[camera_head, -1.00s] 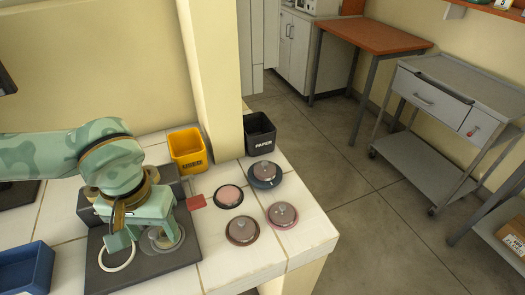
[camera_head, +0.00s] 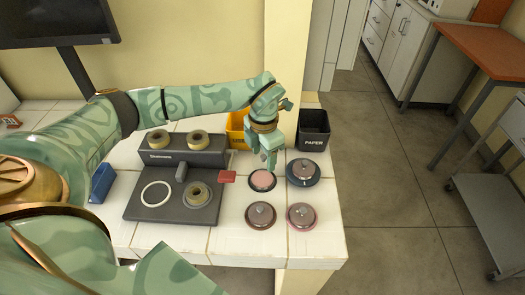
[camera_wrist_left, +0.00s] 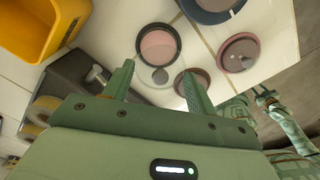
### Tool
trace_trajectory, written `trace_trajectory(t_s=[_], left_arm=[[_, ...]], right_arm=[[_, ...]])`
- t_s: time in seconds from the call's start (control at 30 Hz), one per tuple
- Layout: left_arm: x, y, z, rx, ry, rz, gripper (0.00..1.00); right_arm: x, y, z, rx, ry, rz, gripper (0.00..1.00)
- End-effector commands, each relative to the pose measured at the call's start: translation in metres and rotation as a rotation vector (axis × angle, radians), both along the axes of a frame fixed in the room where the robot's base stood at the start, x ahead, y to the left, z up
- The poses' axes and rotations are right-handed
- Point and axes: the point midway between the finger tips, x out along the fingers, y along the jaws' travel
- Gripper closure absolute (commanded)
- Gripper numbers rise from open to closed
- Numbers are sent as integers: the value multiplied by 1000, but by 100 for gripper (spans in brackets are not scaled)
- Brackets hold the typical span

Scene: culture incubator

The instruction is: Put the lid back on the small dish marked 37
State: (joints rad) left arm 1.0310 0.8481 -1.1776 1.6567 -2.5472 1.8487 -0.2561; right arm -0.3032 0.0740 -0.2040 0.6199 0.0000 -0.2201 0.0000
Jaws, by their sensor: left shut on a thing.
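An open small dish (camera_head: 262,180) with a pink inside and a dark rim sits on the white tiled bench; it also shows in the left wrist view (camera_wrist_left: 158,45). No number on it is readable. My left gripper (camera_head: 268,162) points down just above and behind this dish. Its fingers (camera_wrist_left: 160,88) are shut on a lid, whose small grey knob (camera_wrist_left: 160,75) shows between them; the clear rest of the lid is hard to make out. Whether the lid touches the dish cannot be told. Green parts at the lower right of the wrist view may be my right arm.
Lidded dishes stand close by: one on a dark blue base (camera_head: 303,182), one brownish (camera_head: 261,216), one pinkish (camera_head: 301,217). A dark device (camera_head: 140,212) with rings is left of them, with a red tab (camera_head: 227,176). A yellow bin (camera_head: 236,125) and a black PAPER bin (camera_head: 313,130) stand behind.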

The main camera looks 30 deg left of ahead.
Motion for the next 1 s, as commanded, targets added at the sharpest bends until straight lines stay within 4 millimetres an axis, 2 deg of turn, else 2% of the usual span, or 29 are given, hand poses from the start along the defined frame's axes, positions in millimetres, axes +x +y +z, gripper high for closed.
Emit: trace_trajectory(t_s=[0.27,0.57,0.8,1.0], left_arm=[[0,2,-15,-1,1,45,64],[-1,2,-49,0,5,42,64],[0,2,-64,-1,1,43,64],[0,2,-66,0,0,42,64]], right_arm=[[-1,-6,-12,-8,5,-2,64],[-8,-7,-42,-8,21,-3,64],[-9,-6,-47,-8,25,-2,64],[-9,-6,-47,-8,25,-1,64]])
